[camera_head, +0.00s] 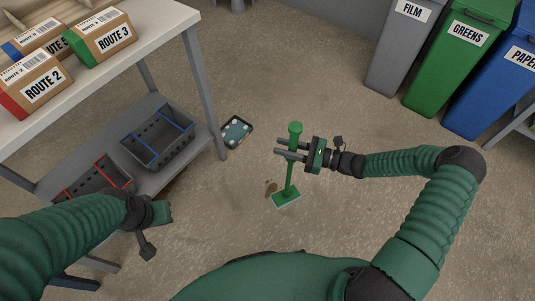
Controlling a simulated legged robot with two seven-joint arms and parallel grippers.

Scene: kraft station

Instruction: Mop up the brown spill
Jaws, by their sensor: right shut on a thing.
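The brown spill (271,188) shows as a small dark patch on the floor, just left of the mop head. A green mop (290,178) stands nearly upright, tilted slightly, with its flat light-edged head on the floor. The head may cover part of the spill; I cannot tell. My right gripper (284,149) is shut on the mop's handle below its knob. My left gripper (156,213) hangs at the lower left, away from the mop; its fingers are not clear.
A table (180,14) with route boxes stands at the left, with grey crates (158,138) on its lower shelf. A dark tray (237,132) lies on the floor by its leg. Film, greens (448,60) and paper bins stand at upper right. Floor around the mop is clear.

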